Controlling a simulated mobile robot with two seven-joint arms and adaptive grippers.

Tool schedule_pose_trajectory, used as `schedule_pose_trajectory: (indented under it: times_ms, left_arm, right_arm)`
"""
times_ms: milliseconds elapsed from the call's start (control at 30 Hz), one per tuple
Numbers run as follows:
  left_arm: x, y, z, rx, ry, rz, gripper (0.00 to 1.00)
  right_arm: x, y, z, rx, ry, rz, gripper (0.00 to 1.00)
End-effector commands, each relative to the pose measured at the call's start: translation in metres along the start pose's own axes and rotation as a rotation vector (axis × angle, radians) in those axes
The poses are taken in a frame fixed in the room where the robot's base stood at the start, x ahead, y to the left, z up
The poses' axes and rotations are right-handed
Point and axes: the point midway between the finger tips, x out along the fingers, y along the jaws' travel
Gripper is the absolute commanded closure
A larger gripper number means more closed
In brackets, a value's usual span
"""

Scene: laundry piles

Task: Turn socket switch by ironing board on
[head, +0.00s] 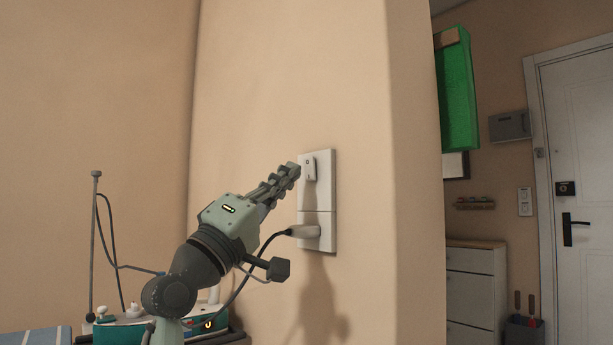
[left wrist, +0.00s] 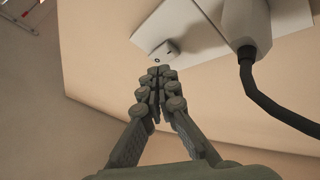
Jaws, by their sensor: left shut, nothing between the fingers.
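The socket plate (head: 318,200) is white and fixed upright on the beige wall in the head view. Its upper half carries a tilted rocker switch (head: 309,168), and its lower half holds a plug (head: 304,231) with a dark cable. My left gripper (head: 294,169) is shut and empty, its tips at the left edge of the switch. In the left wrist view the fingertips (left wrist: 160,71) are together just below the switch (left wrist: 164,52); I cannot tell whether they touch it. The plug (left wrist: 245,22) is to their right. My right gripper is not in view.
An ironing station with a thin upright rod (head: 93,245) and cables stands at the lower left. The wall ends at a corner right of the plate. Beyond it are a green panel (head: 456,90), a white drawer cabinet (head: 476,290) and a white door (head: 585,190).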

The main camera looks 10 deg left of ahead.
Motion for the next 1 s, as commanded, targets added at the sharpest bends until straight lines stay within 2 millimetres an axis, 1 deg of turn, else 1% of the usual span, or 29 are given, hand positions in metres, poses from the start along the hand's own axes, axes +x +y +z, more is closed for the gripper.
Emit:
schedule_pose_trajectory:
  times_ms: [233,600,700,1000]
  left_arm:
    - [-0.004,0.004,-0.004,0.001,0.001,0.001,1.0]
    - [-0.029,0.022,-0.022,0.003,0.001,-0.001,1.0]
    - [-0.033,0.025,-0.025,0.001,0.001,0.0,1.0]
    - [-0.035,0.025,-0.025,0.0,0.0,0.0,1.0]
  right_arm:
    - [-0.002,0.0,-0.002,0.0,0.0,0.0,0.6]
    - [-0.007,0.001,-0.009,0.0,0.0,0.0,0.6]
    - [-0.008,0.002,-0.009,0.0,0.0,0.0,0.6]
    - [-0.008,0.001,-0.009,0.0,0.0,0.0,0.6]
